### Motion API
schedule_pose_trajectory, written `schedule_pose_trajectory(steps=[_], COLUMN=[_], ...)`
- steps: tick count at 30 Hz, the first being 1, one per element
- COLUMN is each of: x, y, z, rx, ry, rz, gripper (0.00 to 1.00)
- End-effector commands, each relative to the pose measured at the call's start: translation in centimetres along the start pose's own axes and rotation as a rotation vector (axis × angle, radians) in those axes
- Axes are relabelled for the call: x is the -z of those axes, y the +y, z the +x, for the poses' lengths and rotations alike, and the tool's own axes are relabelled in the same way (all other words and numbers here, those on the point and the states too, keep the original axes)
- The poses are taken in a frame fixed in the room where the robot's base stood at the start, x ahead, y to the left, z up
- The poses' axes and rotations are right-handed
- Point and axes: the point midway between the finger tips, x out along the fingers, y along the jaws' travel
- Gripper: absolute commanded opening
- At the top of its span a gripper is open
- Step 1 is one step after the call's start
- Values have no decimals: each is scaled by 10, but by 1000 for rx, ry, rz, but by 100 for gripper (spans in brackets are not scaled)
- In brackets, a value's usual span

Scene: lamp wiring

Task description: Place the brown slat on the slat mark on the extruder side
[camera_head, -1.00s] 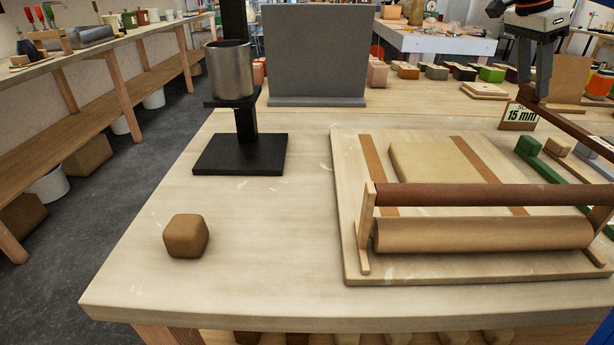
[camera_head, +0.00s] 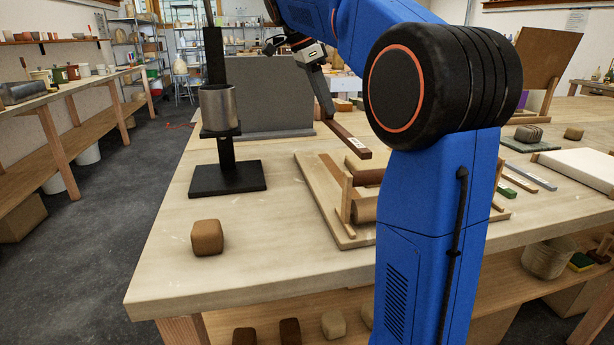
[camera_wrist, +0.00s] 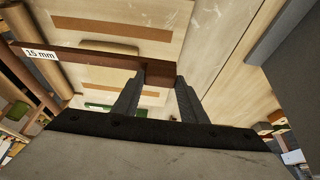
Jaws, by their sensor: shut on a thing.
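My gripper (camera_wrist: 162,85) is shut on the brown slat (camera_wrist: 95,58) close to one end, and the long part reaches left in the wrist view. In the head view the slat (camera_head: 349,141) hangs in the air above the far side of the rolling board (camera_head: 322,205). A white "15 mm" label (camera_wrist: 40,54) shows near the slat's far end. The board has brown strip marks; the left one (camera_head: 330,164), on the side toward the black extruder stand (camera_head: 228,178), looks bare. Two strips show in the wrist view (camera_wrist: 110,27). My arm hides the board's right part.
A rolling pin on wooden supports (camera_head: 346,198) crosses the board's front. A brown clay block (camera_head: 207,237) sits at the table's front left. A grey upright panel (camera_head: 262,105) stands behind. The table between block and board is clear.

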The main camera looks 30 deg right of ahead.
Motion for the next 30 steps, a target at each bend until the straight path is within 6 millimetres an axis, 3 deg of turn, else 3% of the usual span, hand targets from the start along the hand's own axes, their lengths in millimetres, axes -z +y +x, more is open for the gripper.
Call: schedule_pose_trajectory(steps=[10,17,25,30], x=[-17,-23,-35,-37], y=[1,0,1,0], z=[45,58,89,92], rx=[-4,-3,-3,-2], ry=[0,0,1,0], rz=[5,4,4,5], gripper=[13,13,13,13])
